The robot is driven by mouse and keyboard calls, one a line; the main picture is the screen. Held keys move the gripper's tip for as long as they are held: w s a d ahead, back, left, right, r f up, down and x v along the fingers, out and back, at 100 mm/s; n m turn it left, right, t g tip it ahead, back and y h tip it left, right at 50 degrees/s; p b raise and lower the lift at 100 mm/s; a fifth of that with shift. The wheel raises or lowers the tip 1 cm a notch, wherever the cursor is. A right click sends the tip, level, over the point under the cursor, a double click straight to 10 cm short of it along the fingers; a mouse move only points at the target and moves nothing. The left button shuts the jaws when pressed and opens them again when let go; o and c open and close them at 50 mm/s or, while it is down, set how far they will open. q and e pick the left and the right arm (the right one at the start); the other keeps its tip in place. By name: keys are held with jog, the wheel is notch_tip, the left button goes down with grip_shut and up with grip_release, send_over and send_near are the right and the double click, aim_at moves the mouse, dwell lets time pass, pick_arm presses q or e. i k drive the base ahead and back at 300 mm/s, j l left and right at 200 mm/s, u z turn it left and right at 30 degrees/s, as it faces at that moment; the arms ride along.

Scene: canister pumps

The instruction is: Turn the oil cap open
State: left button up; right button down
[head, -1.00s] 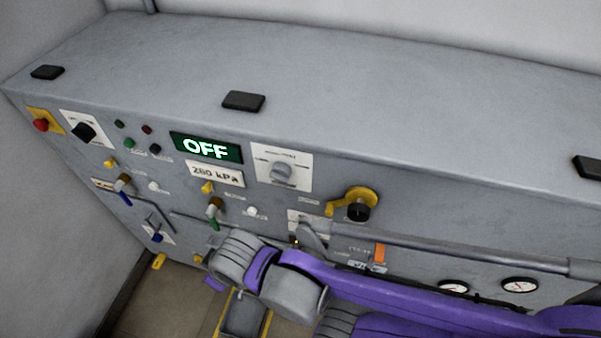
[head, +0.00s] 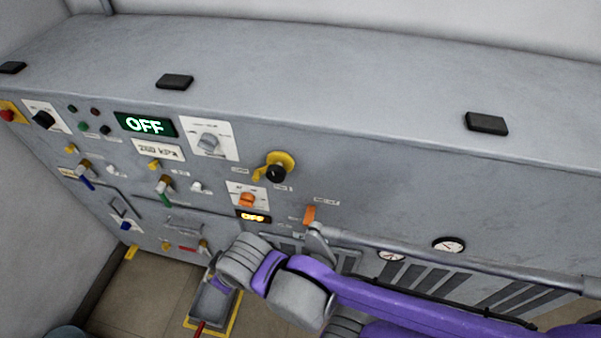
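A round black knob or cap (head: 277,173) on a yellow mount sits on the grey panel front, right of the OFF display; I cannot tell for sure that it is the oil cap. My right arm comes in from the right, purple and grey, across the lower part of the head view, below that cap and apart from it in the picture. Its fingers are not clearly seen, so I cannot tell their opening. My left gripper is not in view.
The panel carries a green OFF display (head: 145,125), a grey rotary switch (head: 209,142), an orange knob (head: 247,199), an orange tab (head: 309,215) and two gauges (head: 449,244). Small coloured levers are at left. A yellow-edged tray (head: 211,304) is on the floor. The panel's top is mostly clear.

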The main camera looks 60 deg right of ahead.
aim_at(165, 246)
jog(key=z, duration=1.9)
jog(key=u, duration=1.35)
jog(key=i+j+z, duration=0.15)
jog(key=j, duration=0.75)
jog(key=j+z, duration=0.2)
jog(key=j, duration=0.75)
jog(key=i+j+z, duration=0.15)
jog(key=i+j, duration=0.3)
jog(key=i+j+z, duration=0.2)
jog(key=i+j, duration=0.25)
jog(key=j, duration=0.2)
